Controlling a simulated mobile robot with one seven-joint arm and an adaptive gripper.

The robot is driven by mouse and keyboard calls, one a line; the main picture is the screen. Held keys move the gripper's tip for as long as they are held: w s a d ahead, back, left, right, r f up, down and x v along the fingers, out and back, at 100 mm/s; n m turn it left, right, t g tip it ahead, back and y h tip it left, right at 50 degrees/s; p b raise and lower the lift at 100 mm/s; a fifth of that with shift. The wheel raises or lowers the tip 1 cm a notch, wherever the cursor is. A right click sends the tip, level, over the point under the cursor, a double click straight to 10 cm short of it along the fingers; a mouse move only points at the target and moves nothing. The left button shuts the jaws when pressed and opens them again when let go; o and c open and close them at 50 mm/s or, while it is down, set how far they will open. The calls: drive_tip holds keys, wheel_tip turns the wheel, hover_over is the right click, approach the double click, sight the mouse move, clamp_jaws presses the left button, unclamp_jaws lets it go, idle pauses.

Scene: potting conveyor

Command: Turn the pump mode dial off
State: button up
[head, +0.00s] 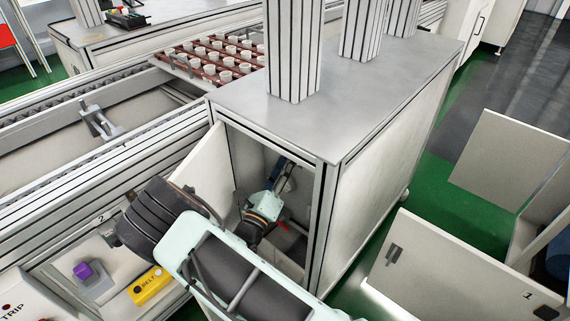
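My gripper (286,172) is inside the open cabinet (318,215), near its back wall. Only its dark body shows, small and partly hidden by my own pale green wrist, so its fingers cannot be made out. A grey rounded part (291,186) shows beside the gripper at the back of the cabinet. I cannot tell whether it is the pump mode dial, or whether the gripper touches it. No dial marking or pointer is readable. A small red part (283,226) shows lower in the cabinet, right of my wrist.
The cabinet door (200,170) stands open on the left. A yellow BELT box (150,286) and a purple button (84,270) are on the conveyor front. A tray of white pots (165,63) is behind.

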clamp_jaws()
drive_tip(key=shift+r+n+p, duration=0.1)
drive_tip(key=shift+n+p, duration=0.2)
drive_tip(key=shift+p, duration=0.25)
drive_tip(key=shift+s+d+r+n+g+y+p, duration=0.15)
drive_tip(key=shift+n+g+y+p, duration=0.4)
drive_tip(key=shift+n+p, duration=1.7)
drive_tip(key=shift+w+a+r+n+g+y+p, duration=0.1)
drive_tip(key=shift+n+g+y+p, duration=0.5)
drive_tip(key=shift+n+p, duration=1.6)
drive_tip(key=shift+s+d+r+n+g+y+p, duration=0.15)
drive_tip(key=shift+n+g+y+p, duration=0.4)
drive_tip(key=shift+n+p, duration=1.7)
drive_tip(key=shift+f+m+p, duration=0.1)
drive_tip(key=shift+m+p, duration=0.6)
drive_tip(key=shift+p, duration=0.25)
drive_tip(key=shift+o, duration=0.3)
unclamp_jaws()
